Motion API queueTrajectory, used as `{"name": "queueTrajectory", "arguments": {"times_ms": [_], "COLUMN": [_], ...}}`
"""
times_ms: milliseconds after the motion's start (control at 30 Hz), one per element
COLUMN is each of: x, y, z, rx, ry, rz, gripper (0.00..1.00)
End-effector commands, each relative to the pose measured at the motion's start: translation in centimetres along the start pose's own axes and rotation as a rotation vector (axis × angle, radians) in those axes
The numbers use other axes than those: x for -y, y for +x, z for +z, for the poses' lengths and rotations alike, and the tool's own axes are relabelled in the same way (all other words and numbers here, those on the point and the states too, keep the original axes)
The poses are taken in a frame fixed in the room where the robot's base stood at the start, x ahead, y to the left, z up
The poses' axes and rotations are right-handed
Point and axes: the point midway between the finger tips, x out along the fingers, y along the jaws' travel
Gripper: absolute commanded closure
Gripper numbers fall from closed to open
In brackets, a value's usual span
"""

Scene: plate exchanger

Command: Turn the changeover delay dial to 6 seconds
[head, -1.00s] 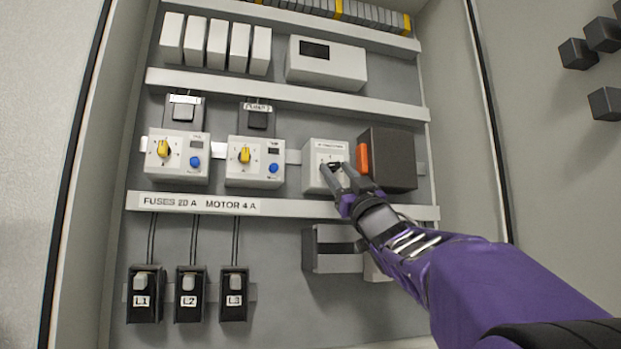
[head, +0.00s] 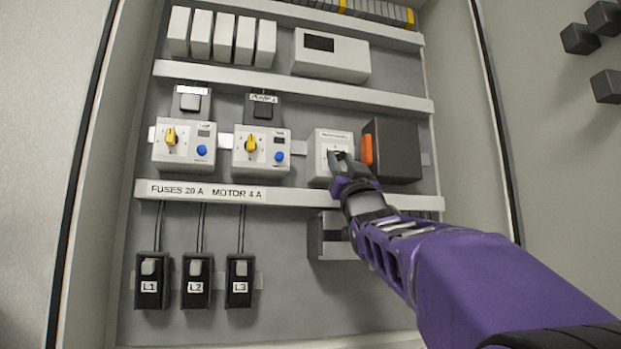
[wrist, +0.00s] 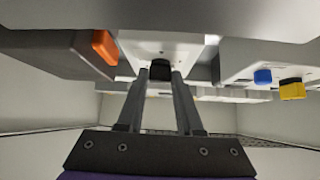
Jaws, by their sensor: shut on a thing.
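The changeover delay dial is a small black knob (wrist: 160,68) on the face of a white box (head: 321,146) in the middle row of the cabinet. My gripper (wrist: 160,76) is shut on this knob, one finger on each side of it, in the wrist view. In the head view my gripper (head: 338,160) reaches the box from the lower right and covers the knob. The dial's scale and pointer cannot be read in either view.
A dark box with an orange part (head: 367,150) stands close on the right of the dial box. Two white units with yellow knobs (head: 251,142) and blue buttons are on its left. A labelled trunking strip (head: 290,196) runs below.

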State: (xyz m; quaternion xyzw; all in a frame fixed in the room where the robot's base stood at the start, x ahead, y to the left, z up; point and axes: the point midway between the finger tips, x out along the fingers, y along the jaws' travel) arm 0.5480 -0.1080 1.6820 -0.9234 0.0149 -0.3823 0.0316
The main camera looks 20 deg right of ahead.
Motion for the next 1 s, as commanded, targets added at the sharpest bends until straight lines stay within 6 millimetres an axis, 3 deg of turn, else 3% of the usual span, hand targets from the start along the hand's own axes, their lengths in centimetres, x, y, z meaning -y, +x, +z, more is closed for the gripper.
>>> {"name": "queueTrajectory", "arguments": {"times_ms": [1000], "x": [1.6], "y": [0.6], "z": [-0.6], "rx": [0.000], "ry": [0.630], "rz": [0.622], "gripper": [1.00]}}
